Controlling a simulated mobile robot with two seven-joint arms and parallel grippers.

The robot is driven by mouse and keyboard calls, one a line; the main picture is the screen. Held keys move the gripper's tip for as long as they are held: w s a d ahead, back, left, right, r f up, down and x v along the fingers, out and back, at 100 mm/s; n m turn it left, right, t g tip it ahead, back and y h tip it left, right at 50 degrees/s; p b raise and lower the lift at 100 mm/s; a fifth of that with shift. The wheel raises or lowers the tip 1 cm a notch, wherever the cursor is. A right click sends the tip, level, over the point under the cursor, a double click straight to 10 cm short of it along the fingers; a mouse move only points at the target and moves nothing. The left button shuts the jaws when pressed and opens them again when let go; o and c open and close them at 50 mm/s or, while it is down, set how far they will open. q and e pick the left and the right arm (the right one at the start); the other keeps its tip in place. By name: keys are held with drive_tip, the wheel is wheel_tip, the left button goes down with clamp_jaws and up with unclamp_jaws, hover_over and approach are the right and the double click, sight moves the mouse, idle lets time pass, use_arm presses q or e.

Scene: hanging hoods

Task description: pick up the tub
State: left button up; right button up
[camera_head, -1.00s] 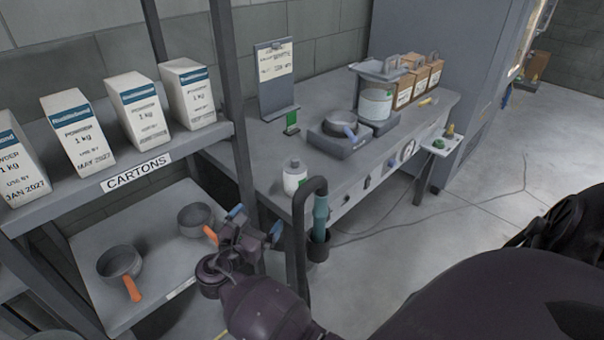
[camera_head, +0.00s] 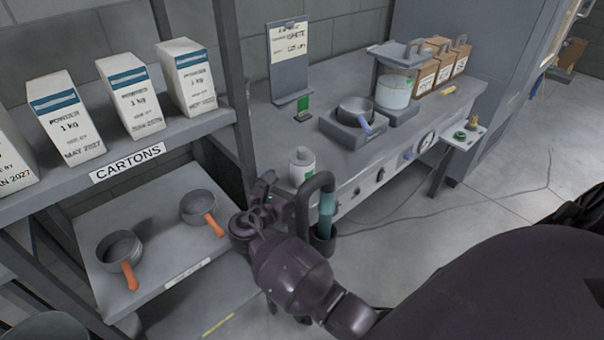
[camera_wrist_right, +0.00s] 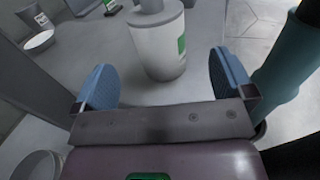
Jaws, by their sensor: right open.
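The tub (camera_head: 301,168) is a small white container with a grey cap and a green label. It stands upright near the front corner of the grey bench (camera_head: 345,170). My right gripper (camera_head: 265,197) is just left of and below it in the head view, its fingertips hard to make out there. In the right wrist view the tub (camera_wrist_right: 160,48) stands ahead, between the lines of the two blue fingers. That gripper (camera_wrist_right: 165,78) is open and empty, and the tub looks beyond the fingertips. My left gripper is not in view.
A teal tube in a dark bent holder (camera_head: 322,208) stands close right of my right gripper. A shelf post (camera_head: 232,95) rises on the left. Two orange-handled pans (camera_head: 120,247) sit on the lower shelf, powder cartons (camera_head: 128,97) above. A burner with a pan (camera_head: 352,115) is farther back.

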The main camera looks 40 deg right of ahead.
sight(296, 171)
drive_tip(key=shift+r+b+x, duration=0.15)
drive_tip(key=shift+x, duration=1.35)
drive_tip(key=shift+r+b+x, duration=0.15)
drive_tip(key=shift+r+x, duration=0.05)
drive_tip(key=shift+x, duration=1.3)
drive_tip(key=shift+w, duration=0.1)
drive_tip(key=c, duration=0.9)
